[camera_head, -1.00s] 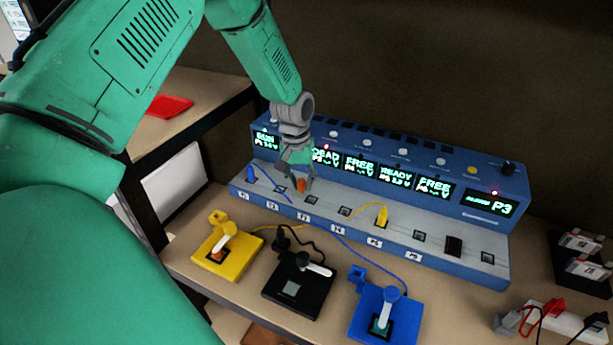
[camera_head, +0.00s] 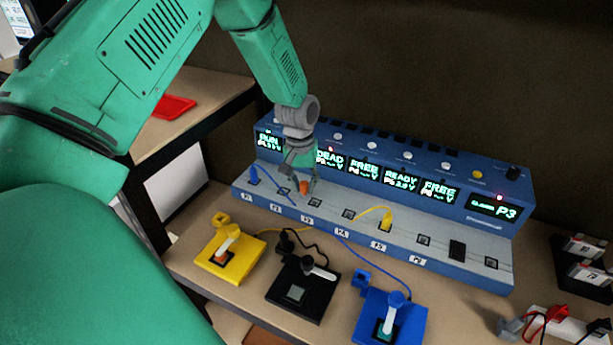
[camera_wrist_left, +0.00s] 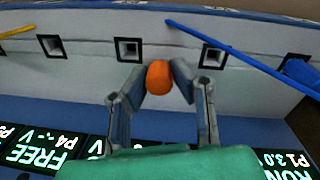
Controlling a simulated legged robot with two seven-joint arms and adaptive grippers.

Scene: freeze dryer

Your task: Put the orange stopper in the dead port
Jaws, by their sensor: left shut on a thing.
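My left gripper (camera_head: 301,180) is shut on the orange stopper (camera_head: 305,187), low over the blue console's grey port strip (camera_head: 402,240). In the left wrist view the stopper (camera_wrist_left: 158,77) sits between the fingertips (camera_wrist_left: 157,80). The DEAD display (camera_head: 330,160) lines up with label P3. The P3 port (camera_head: 315,202) is an open square hole just right of the stopper. In the wrist view this port (camera_wrist_left: 130,48) is beyond and slightly left of the stopper. The stopper appears outside the hole; its exact height is unclear. My right gripper is not visible.
A blue plug (camera_head: 253,177) is in P1, a yellow plug (camera_head: 386,218) in P5. Their cables run along the strip. Yellow (camera_head: 215,262), black (camera_head: 292,303) and blue (camera_head: 377,328) stands are in front. A shelf unit (camera_head: 195,125) is at left.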

